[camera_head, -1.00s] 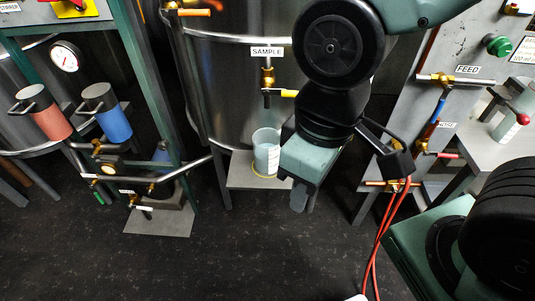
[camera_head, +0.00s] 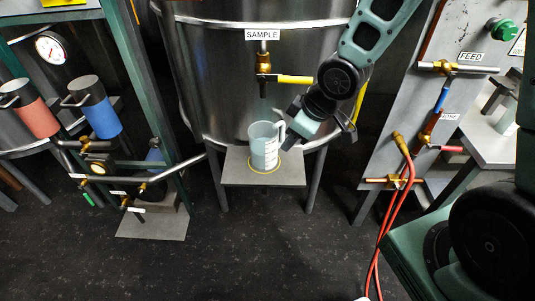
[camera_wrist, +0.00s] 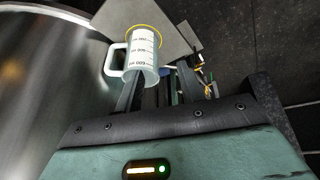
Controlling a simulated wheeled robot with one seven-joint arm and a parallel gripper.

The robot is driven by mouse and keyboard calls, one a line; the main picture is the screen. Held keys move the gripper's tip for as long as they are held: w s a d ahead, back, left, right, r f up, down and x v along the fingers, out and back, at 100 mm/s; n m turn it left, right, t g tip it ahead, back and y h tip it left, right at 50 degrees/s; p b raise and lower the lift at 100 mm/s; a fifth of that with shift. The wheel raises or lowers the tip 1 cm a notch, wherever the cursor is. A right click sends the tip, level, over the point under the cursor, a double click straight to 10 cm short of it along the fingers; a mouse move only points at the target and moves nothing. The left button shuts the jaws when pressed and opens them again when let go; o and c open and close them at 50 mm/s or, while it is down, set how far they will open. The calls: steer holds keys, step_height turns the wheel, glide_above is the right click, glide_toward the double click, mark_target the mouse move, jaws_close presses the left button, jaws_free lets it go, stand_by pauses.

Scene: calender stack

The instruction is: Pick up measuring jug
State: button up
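The measuring jug (camera_head: 264,149) is pale and translucent with printed graduations. It stands upright on a small grey stand (camera_head: 235,171), inside a yellow ring, below the sample tap (camera_head: 264,80). Its handle faces right in the head view. In the wrist view the jug (camera_wrist: 143,55) is at upper centre, beyond my fingers, with its handle to the left. My gripper (camera_head: 296,121) is just right of the jug, near the handle side. The fingers (camera_wrist: 158,78) look spread in the wrist view, with nothing held between them. Contact with the jug cannot be told.
A large steel tank (camera_head: 220,90) stands behind the stand, and the sample tap has a yellow handle above the jug. Red hoses (camera_head: 385,225) hang at the right by the feed panel (camera_head: 410,110). Pipework stands at the left. The dark floor in front is clear.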

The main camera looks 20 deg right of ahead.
steer(key=w+d+f+t+y+b, duration=0.45)
steer(key=d+f, duration=0.55)
steer(key=f, duration=0.3)
steer(key=s+d+f+m+t+y+b, duration=0.2)
steer(key=s+d+t+y+b, duration=0.15)
steer(key=d+t, duration=0.25)
steer(key=x, duration=1.7)
steer(key=shift+w+f, duration=0.1)
steer(key=shift+w, duration=0.15)
jaws_close()
